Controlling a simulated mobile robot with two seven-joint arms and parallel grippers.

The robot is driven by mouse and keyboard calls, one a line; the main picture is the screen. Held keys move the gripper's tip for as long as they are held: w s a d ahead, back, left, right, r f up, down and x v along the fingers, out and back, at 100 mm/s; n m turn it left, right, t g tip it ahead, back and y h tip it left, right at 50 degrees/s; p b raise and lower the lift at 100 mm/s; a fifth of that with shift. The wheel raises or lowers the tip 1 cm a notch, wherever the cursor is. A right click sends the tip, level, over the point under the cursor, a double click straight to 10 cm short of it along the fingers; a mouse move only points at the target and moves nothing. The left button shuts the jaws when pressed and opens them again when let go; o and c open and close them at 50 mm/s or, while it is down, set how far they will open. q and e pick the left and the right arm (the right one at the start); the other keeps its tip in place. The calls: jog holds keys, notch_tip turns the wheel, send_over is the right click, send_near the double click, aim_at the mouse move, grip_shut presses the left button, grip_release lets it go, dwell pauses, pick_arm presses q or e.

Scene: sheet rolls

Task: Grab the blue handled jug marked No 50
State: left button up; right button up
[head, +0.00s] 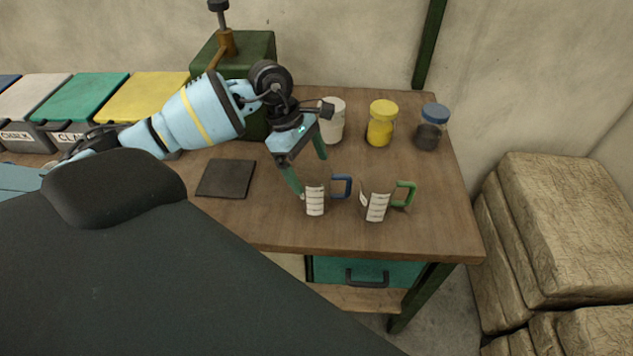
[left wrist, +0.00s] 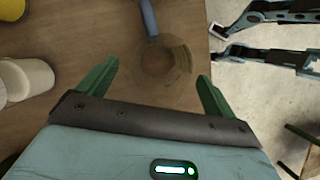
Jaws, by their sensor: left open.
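The blue-handled jug (head: 315,200) is a clear measuring jug with a white marked label, upright near the front of the wooden table. Its blue handle points right in the head view; the print is too small to read. My left gripper (head: 311,175) is open, its green fingers reaching down just above and behind the jug. In the left wrist view the clear round jug (left wrist: 168,68) lies ahead between the spread fingers (left wrist: 158,74), its blue handle pointing to the top. Nothing is held. A similar jug with a green handle (head: 377,204) stands just right of it.
A dark square mat (head: 227,178) lies to the left. A green machine (head: 250,70) and several coloured bins stand further left. Two jointed blue arm parts show at upper right in the left wrist view.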

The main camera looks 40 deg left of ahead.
aim_at(317, 183)
pick_arm(q)
jog(key=shift+p+x, duration=0.45)
jog(key=shift+x, duration=1.85)
jog(key=shift+d+f, duration=0.3)
pick_arm(e)
jog(key=shift+w+r, duration=0.35)
jog(key=shift+r, duration=0.25)
pick_arm(q)
jog(key=c, duration=1.1)
jog(key=shift+r, duration=0.2)
